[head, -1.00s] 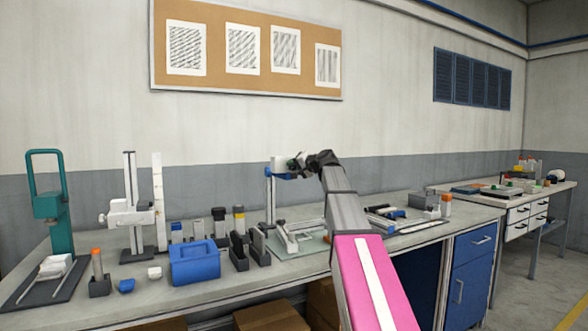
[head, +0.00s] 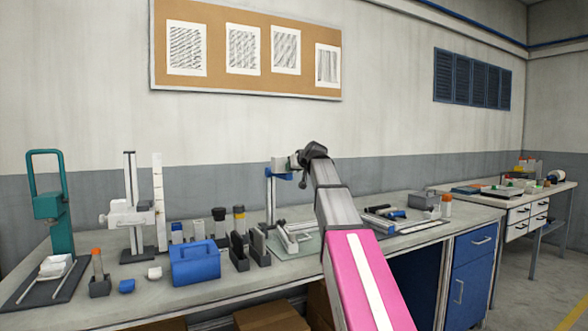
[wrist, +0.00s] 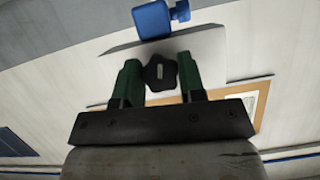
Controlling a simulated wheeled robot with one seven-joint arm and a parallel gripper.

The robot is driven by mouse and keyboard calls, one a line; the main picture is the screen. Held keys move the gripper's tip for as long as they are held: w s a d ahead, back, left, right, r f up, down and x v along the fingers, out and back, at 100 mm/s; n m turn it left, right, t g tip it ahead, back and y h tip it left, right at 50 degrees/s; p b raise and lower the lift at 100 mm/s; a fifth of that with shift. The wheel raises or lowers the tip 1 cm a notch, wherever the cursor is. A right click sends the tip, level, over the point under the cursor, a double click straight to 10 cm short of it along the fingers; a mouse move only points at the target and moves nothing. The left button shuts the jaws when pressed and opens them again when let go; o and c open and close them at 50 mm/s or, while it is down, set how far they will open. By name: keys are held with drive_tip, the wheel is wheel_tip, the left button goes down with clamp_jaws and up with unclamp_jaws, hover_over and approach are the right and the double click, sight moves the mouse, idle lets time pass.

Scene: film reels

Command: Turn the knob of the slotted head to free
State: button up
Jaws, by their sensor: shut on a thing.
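The slotted head is a pale block (head: 279,165) on a stand with a blue arm, near the middle of the bench in the head view. Its black lobed knob (wrist: 160,72) shows in the wrist view, with a short pale mark lying roughly level across its face. My gripper (wrist: 158,64) has its green fingers on either side of the knob and is shut on it. In the head view my gripper (head: 295,160) is at the right side of the head, and my wrist hides the knob there. Any slot or label is too small to read.
Blue parts (wrist: 152,18) of the stand sit just beyond the fingers in the wrist view. A blue tote (head: 195,263), dark upright holders (head: 238,250) and a white gauge stand (head: 130,215) are to the left. Small tools (head: 392,214) lie to the right.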

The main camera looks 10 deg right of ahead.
drive_tip(key=shift+f+n+h, duration=0.1)
drive_tip(key=shift+n+h, duration=0.6)
drive_tip(key=shift+n, duration=0.3)
drive_tip(key=o, duration=0.9)
drive_tip(key=v, duration=1.1)
drive_tip(key=shift+f, duration=0.2)
